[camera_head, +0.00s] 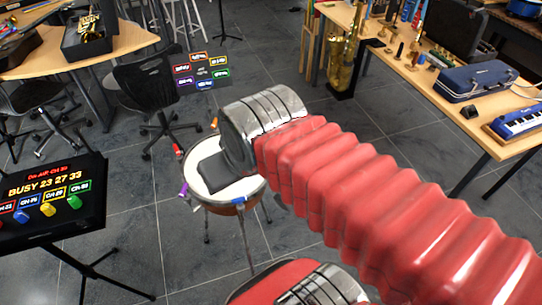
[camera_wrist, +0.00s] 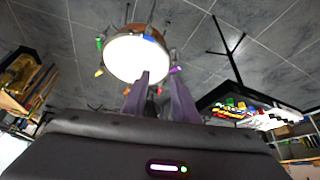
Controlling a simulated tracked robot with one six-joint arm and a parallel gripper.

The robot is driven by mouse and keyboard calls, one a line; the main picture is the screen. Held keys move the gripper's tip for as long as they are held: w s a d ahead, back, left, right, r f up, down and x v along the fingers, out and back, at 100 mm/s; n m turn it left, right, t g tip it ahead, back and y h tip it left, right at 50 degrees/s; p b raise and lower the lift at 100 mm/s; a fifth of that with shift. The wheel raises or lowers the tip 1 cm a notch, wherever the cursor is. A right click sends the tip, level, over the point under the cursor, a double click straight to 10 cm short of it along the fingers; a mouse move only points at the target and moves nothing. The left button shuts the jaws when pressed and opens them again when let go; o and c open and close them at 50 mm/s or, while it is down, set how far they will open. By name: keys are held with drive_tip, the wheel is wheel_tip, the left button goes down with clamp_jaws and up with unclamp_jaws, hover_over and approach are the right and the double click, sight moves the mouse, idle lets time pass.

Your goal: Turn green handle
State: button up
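A round drum with a white top (camera_head: 232,189) stands below my gripper in the head view, with small coloured handles around its rim. The drum also shows in the wrist view (camera_wrist: 135,58). A small green handle (camera_wrist: 99,43) is at the drum's left edge in the wrist view; I cannot make it out on the drum in the head view. My gripper (camera_wrist: 159,76) has its two fingers apart with nothing seen between them. In the head view the gripper is dark and over the drum, its fingers mostly hidden by my arm.
A black panel (camera_head: 50,225) on a stand at left has red, blue, yellow and green knobs. A sign with coloured labels (camera_head: 201,72) stands behind the drum. A black chair (camera_head: 150,85) is behind left. Tables with instruments (camera_head: 470,110) line the right. Grey floor is open around the drum.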

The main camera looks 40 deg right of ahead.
drive_tip(key=shift+w+d, duration=0.1)
drive_tip(key=shift+w, duration=0.05)
drive_tip(key=w+d+f+g, duration=0.2)
drive_tip(key=w+d+f, duration=0.2)
drive_tip(key=d, duration=0.3)
drive_tip(key=w+d+f+g, duration=0.1)
drive_tip(key=w+d+f, duration=0.2)
drive_tip(key=w+d, duration=0.2)
drive_tip(key=w+d+f+m+g, duration=0.1)
drive_tip(key=w+d+f, duration=0.3)
drive_tip(key=d, duration=0.6)
drive_tip(key=shift+w+f+g, duration=0.3)
drive_tip(key=shift+w+g, duration=0.4)
drive_tip(key=shift+g, duration=0.1)
wheel_tip(320, 180, down, 14)
drive_tip(key=shift+r, duration=0.1)
drive_tip(key=shift+c, duration=0.2)
